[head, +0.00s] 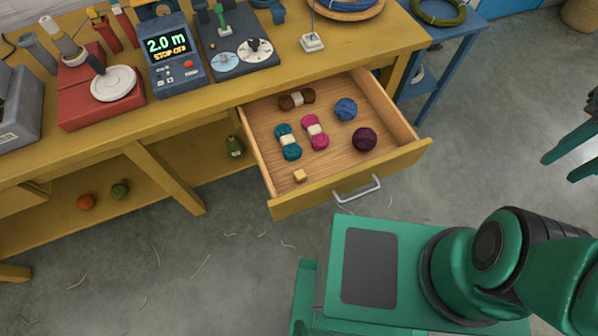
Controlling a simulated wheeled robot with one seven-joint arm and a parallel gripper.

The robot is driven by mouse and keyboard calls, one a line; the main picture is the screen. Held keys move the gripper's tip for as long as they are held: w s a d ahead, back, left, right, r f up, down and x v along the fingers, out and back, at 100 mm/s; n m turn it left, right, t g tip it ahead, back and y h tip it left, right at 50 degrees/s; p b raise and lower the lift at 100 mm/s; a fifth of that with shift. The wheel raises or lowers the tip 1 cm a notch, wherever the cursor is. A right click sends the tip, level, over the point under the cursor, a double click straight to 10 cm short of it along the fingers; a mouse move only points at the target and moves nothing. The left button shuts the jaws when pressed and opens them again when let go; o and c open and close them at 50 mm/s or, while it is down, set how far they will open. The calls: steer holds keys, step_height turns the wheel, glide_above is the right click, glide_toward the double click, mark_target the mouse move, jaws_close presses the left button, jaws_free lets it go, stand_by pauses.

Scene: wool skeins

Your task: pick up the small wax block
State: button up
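The small wax block (300,175) is a pale yellow cube. It lies on the floor of the open wooden drawer (331,164), near the front left corner, apart from the wool. My gripper is not in view. Only part of my green arm shows at the lower right, to the right of and below the drawer.
The drawer also holds brown (297,99), teal (287,141) and pink (315,132) skeins, a blue ball (346,109) and a purple ball (365,139). Its front has a metal handle (357,190). The yellow bench (215,92) carries devices. A blue table (440,70) stands right.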

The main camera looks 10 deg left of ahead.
steer(key=shift+o, duration=1.8)
steer(key=shift+s+r, duration=0.15)
steer(key=shift+r, duration=0.05)
steer(key=w+a+f+n+t+y, duration=0.1)
steer(key=w+a+f+n, duration=0.2)
steer(key=w+a, duration=0.6)
steer(key=w+a+f+n+t, duration=0.1)
steer(key=w+a+f+n, duration=0.1)
steer(key=w+a, duration=0.65)
steer(key=m+g+y, duration=0.9)
steer(key=g, duration=0.1)
glide_above(300, 173)
steer(key=w+d, duration=0.4)
step_height(300, 173, down, 19)
steer(key=shift+g, duration=0.3)
steer(key=f, duration=0.6)
steer(key=shift+s+d+f, duration=0.2)
steer(key=shift+s+f, duration=0.05)
steer(key=shift+f, duration=0.1)
steer(key=shift+x, duration=3.75)
steer(key=shift+a, duration=0.1)
